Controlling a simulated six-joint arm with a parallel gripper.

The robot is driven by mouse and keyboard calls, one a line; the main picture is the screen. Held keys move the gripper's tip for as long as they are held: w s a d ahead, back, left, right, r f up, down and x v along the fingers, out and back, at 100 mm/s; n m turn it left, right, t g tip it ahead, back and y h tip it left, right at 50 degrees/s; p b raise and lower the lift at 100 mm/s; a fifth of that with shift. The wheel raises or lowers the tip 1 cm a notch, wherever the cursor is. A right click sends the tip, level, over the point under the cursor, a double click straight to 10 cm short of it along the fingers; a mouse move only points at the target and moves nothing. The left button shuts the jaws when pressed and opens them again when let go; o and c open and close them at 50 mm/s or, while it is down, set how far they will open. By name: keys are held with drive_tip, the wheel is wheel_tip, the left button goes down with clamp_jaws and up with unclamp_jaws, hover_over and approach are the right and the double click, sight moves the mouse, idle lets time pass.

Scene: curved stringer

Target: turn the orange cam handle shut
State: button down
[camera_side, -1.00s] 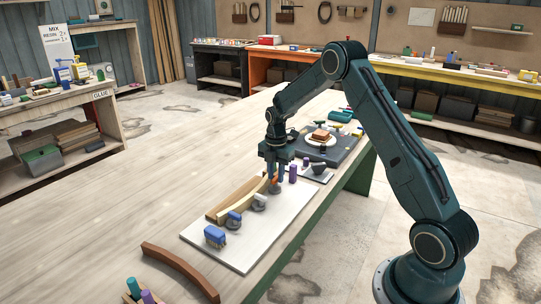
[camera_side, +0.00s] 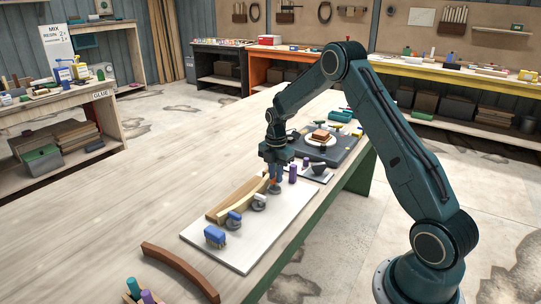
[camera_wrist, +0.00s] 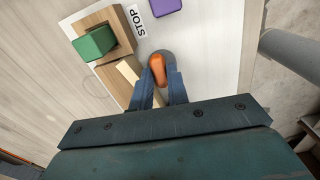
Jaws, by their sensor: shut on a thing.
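The orange cam handle (camera_wrist: 158,68) sits on a round grey cam at the far end of the white board (camera_side: 243,254). In the wrist view it stands between my two blue fingertips, and my gripper (camera_wrist: 160,88) is shut on it. In the side view my gripper (camera_side: 276,176) points down over that cam, and only a little orange shows. A pale curved wood strip (camera_side: 233,206) lies against a brown curved form (camera_side: 219,211), beside the cams. A blue cam handle (camera_side: 234,216) and a white cam handle (camera_side: 259,198) stand nearer along the strip.
A blue block with bristles (camera_side: 215,236) sits on the board's near end. A purple cylinder (camera_side: 292,174) stands close beyond my gripper. A loose curved brown piece (camera_side: 180,271) lies in front; the left tabletop is clear.

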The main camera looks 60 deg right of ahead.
drive_tip(key=m, duration=1)
drive_tip(key=shift+m, duration=0.4)
drive_tip(key=m, duration=0.6)
idle(0.3)
drive_tip(key=c, duration=1.6)
unclamp_jaws()
drive_tip(key=shift+c, duration=0.2)
drive_tip(key=shift+r, duration=0.2)
